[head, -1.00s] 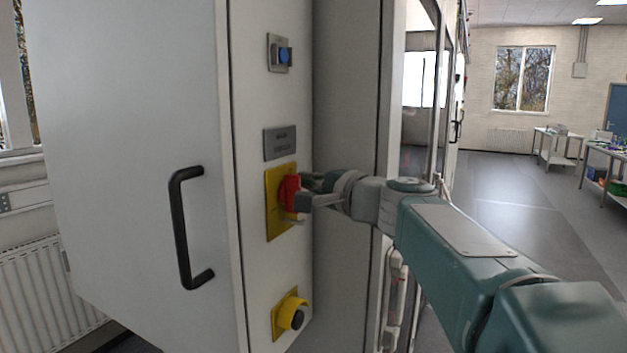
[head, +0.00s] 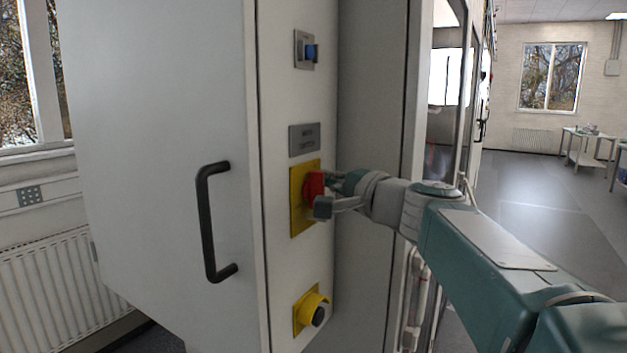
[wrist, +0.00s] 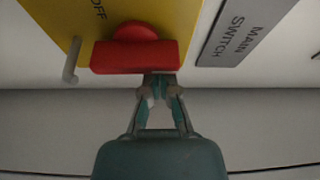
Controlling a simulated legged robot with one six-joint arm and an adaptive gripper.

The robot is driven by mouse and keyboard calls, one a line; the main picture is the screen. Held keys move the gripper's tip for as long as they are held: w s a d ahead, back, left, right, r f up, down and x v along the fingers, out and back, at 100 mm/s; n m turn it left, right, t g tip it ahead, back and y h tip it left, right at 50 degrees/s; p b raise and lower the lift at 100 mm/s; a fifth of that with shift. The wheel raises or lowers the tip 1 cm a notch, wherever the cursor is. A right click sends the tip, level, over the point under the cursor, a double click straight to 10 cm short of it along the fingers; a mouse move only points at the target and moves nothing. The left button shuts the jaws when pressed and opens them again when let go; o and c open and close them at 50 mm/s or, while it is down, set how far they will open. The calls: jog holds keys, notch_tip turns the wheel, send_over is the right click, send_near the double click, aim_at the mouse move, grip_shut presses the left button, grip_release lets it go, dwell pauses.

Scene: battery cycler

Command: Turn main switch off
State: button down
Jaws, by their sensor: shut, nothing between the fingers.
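The main switch is a red rotary handle (head: 313,188) on a yellow plate (head: 297,212), on the narrow front face of the white cabinet. In the wrist view the red handle (wrist: 135,57) lies lengthwise across the picture, and "OFF" is printed on the yellow plate (wrist: 180,15) beside it. My gripper (wrist: 160,82) is shut with its fingertips together at the handle's near edge, close to one end. They look touching or nearly so. In the head view my gripper (head: 329,196) is just right of the handle and partly overlaps it.
A grey "MAIN SWITCH" label (head: 305,139) sits above the yellow plate, and a blue knob (head: 312,52) is higher up. A yellow-based black button (head: 318,315) is below. A black door handle (head: 206,225) sticks out at left. Open floor (head: 535,200) lies at right.

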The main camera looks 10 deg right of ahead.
aim_at(303, 178)
jog(key=shift+a+n, duration=0.1)
jog(key=shift+n, duration=0.4)
jog(key=shift+s+a+r+n+t, duration=0.2)
jog(key=shift+s+a+n+t, duration=0.1)
jog(key=shift+n, duration=0.3)
jog(key=n, duration=0.1)
jog(key=n+y, duration=0.1)
jog(key=n, duration=0.1)
jog(key=n+y, duration=0.1)
jog(key=n, duration=0.1)
jog(key=shift+s+a+t, duration=0.3)
jog(key=shift+s, duration=0.1)
jog(key=n+y, duration=0.1)
jog(key=n, duration=0.1)
jog(key=n+y, duration=0.1)
jog(key=n, duration=0.2)
jog(key=s+a+n+y, duration=0.1)
jog(key=n, duration=0.2)
jog(key=shift+f, duration=0.45)
jog(key=shift+f+g, duration=0.2)
jog(key=shift+g, duration=0.2)
